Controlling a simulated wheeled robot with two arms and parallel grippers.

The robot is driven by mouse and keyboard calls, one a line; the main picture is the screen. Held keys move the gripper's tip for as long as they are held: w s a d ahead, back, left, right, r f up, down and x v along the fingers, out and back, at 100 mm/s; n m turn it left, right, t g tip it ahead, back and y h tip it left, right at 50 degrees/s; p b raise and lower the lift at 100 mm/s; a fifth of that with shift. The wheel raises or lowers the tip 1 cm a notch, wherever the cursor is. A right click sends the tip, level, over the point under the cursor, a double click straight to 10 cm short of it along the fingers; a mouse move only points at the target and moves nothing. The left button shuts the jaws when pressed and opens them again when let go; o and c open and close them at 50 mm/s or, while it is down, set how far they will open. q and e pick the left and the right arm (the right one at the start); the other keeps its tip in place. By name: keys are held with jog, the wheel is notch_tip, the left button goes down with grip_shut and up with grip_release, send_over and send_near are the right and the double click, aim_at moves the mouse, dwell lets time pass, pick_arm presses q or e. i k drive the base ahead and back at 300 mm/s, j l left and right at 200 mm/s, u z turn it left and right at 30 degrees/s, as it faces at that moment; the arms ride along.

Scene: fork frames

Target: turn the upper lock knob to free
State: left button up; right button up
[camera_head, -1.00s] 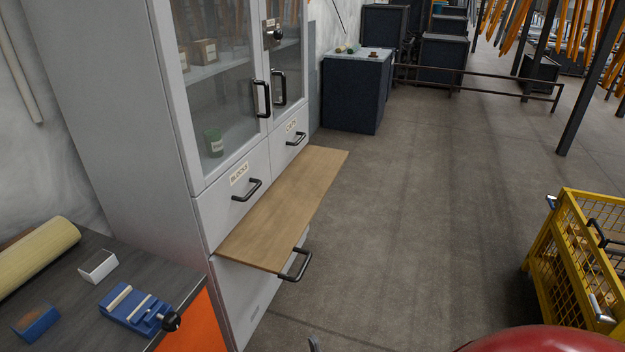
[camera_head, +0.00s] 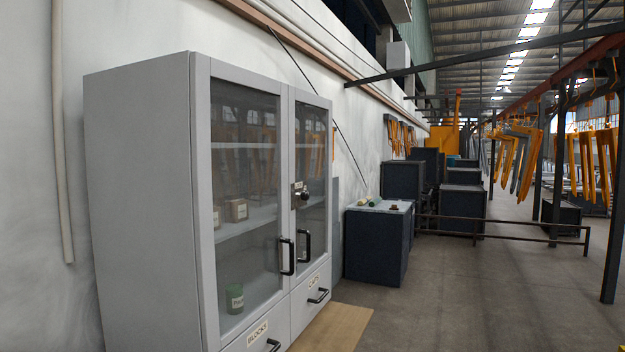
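A tall grey cabinet (camera_head: 150,190) with two glass doors stands on the left. A dark round lock knob (camera_head: 304,195) with a small label sits high on the right glass door, near where the doors meet. Which way it is turned is too small to tell. Both doors look shut, with black handles on the left door (camera_head: 287,256) and the right door (camera_head: 304,246). Neither of my grippers is in view.
Below the doors are drawers labelled BLOCKS (camera_head: 258,335) and CAPS (camera_head: 314,281). A wooden board (camera_head: 345,328) juts out in front, low down. A dark cabinet (camera_head: 376,245) stands beyond. The floor (camera_head: 460,310) to the right is clear, with a dark rail (camera_head: 500,235) farther back.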

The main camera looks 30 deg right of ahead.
aim_at(303, 195)
jog(key=i+l+u, duration=0.1)
jog(key=l, duration=0.3)
jog(key=i+l, duration=0.2)
jog(key=l, duration=0.2)
jog(key=i+l+u, duration=0.15)
jog(key=l, duration=0.2)
jog(key=i+l, duration=0.15)
jog(key=l, duration=0.3)
jog(key=i+l+u, duration=0.15)
jog(key=l, duration=0.25)
jog(key=k, duration=0.05)
